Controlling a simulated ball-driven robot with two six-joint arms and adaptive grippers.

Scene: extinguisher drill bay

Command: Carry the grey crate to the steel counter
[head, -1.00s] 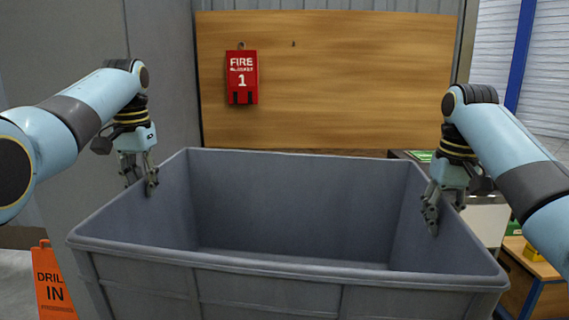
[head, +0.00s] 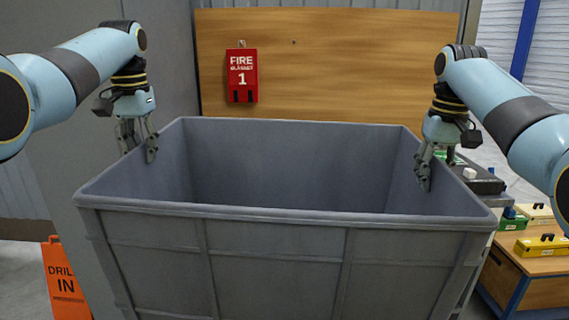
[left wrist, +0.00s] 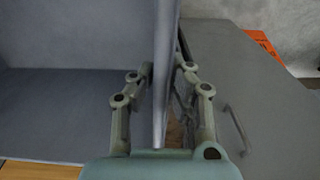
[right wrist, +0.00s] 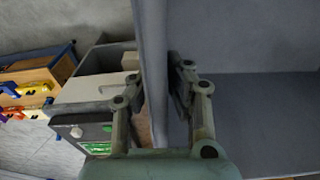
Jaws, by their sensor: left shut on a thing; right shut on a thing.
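The large grey crate (head: 270,260) fills the middle of the head view, roughly level and empty as far as I see into it. My left gripper (head: 138,145) is shut on its left wall, one finger inside and one outside. The left wrist view shows that wall (left wrist: 162,100) between the fingers. My right gripper (head: 434,172) is shut on the right wall in the same way, and the right wrist view shows that wall (right wrist: 152,50) between the fingers. The crate's underside is hidden. I cannot clearly identify the steel counter.
A dark-topped unit (head: 484,184) stands behind the crate's right side. A wooden bench (head: 535,262) with coloured items is further right. An orange drill sign (head: 65,280) stands at lower left. A red fire blanket box (head: 242,76) hangs on the wooden board (head: 345,60) behind.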

